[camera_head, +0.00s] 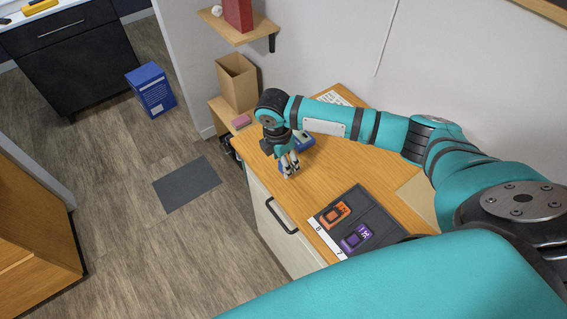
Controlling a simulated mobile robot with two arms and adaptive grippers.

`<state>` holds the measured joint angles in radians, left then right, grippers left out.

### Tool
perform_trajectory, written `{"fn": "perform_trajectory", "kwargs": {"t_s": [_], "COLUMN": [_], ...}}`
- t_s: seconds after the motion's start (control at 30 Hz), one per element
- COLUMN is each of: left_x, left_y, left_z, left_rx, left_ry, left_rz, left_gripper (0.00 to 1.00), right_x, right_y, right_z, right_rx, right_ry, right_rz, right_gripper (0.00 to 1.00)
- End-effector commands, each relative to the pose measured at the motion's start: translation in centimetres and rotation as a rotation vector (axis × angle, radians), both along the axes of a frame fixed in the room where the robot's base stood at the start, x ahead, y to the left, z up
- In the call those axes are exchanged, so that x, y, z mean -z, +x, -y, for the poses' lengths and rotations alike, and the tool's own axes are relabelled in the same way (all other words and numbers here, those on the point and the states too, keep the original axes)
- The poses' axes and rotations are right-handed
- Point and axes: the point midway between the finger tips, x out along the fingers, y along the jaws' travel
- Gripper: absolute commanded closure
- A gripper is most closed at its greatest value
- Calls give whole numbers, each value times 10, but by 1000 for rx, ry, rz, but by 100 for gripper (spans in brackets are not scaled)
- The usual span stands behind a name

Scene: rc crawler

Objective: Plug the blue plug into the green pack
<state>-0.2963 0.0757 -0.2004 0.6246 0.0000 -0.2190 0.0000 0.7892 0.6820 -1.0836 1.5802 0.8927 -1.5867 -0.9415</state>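My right gripper (290,165), on the arm coming in from the right, points down close above the wooden counter. A small blue piece shows at its fingers; it may be the blue plug, but it is too small to tell whether the fingers grip it. A blue block-like object (305,141) sits on the counter just behind the gripper, partly hidden by the wrist. I can make out no green pack. An orange pack (336,215) and a purple pack (357,238) sit in a dark tray (378,220) nearer me. My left gripper is not in view.
The wooden counter (330,174) is bare between gripper and tray. A cardboard box (237,82) and a pink block (241,121) stand beyond, left of my wrist. A white sheet (334,98) lies near the wall. A blue box (151,90) stands on the floor.

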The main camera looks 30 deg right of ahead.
Motion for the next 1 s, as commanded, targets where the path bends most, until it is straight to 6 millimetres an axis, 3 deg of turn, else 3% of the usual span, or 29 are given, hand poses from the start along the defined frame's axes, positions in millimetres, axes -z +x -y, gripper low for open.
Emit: {"fn": "perform_trajectory", "kwargs": {"t_s": [0.13, 0.33, 0.7, 1.0], "left_x": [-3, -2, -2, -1], "left_y": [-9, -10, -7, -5], "left_z": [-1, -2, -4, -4], "left_rx": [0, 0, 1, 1], "left_ry": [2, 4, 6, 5], "left_rz": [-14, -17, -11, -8], "left_gripper": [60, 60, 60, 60], "right_x": [11, 12, 11, 10], "right_y": [-1, 0, 0, 0], "right_z": [1, 1, 1, 1], "right_rx": [-2, -2, -2, -1], "right_ry": [-1, -1, -1, 0], "right_rz": [0, 0, 1, 2], "right_gripper": [44, 44, 89, 89]}}
